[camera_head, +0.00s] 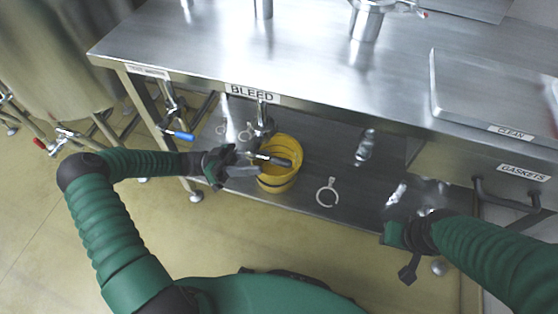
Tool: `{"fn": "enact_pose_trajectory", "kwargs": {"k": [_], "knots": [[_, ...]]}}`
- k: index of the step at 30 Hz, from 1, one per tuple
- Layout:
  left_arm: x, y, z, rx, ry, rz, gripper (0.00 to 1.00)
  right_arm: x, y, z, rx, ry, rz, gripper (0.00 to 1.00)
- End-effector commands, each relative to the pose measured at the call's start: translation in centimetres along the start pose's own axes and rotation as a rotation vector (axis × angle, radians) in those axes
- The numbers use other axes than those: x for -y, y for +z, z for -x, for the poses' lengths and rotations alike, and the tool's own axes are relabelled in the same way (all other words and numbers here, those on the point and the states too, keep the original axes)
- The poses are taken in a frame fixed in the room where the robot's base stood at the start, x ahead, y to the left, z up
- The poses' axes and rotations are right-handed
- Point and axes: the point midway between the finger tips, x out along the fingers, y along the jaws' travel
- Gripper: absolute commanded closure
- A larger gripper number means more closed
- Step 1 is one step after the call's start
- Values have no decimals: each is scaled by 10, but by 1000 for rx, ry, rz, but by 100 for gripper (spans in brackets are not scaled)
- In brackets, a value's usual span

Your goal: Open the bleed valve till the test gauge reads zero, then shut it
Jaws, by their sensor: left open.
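The BLEED label (252,94) is on the front edge of the steel bench. A metal valve fitting (263,127) hangs just below it, above a yellow bucket (276,180). My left gripper (264,165) is open, with its fingers over the bucket's mouth, below the fitting. Its fingers overlap the bucket in the picture; I cannot tell whether they touch anything. My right gripper (409,268) hangs low at the right, in front of the bench and away from the valve; its jaw state is unclear. I cannot make out a gauge dial or reading.
A blue-handled valve (179,135) is at the bench's left end, under a small unreadable label (148,71). A ring clamp (327,193) and fittings lie on the lower shelf (310,160).

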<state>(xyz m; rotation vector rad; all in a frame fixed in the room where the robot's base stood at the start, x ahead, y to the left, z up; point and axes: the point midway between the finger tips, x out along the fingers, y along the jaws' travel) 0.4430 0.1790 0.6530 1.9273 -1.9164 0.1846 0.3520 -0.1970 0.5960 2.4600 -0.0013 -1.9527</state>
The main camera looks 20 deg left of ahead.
Motion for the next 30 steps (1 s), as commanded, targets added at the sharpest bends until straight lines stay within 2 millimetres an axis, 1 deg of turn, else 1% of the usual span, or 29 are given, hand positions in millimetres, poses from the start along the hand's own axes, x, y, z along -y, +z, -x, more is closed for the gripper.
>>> {"fn": "enact_pose_trajectory", "kwargs": {"k": [1, 3, 6, 9, 13, 18, 19, 28, 30], "knots": [[-1, 2, -13, 2, 5, 4, 59, 0, 1, -4, 0, 0, 0, 64], [-1, 2, -29, 2, 5, 2, 59, 0, 2, -8, 0, 0, 0, 64], [0, 2, -48, 2, 3, 2, 59, 0, 2, -11, 0, 0, 0, 64], [0, 1, -60, 1, 1, 1, 59, 0, 3, -12, 0, 0, 0, 64], [0, 1, -65, 1, 0, 1, 59, 0, 3, -12, 0, 0, 0, 64], [0, 0, -65, 1, 0, 1, 59, 0, 3, -12, 0, 0, 0, 64], [0, 0, -65, 1, 0, 1, 60, 0, 3, -12, 0, 0, 0, 64], [0, 0, -65, 1, -1, 1, 99, 0, 3, -12, 0, 0, 0, 64], [0, 0, -65, 1, -1, 1, 100, 0, 3, -12, 0, 0, 0, 64]]}}
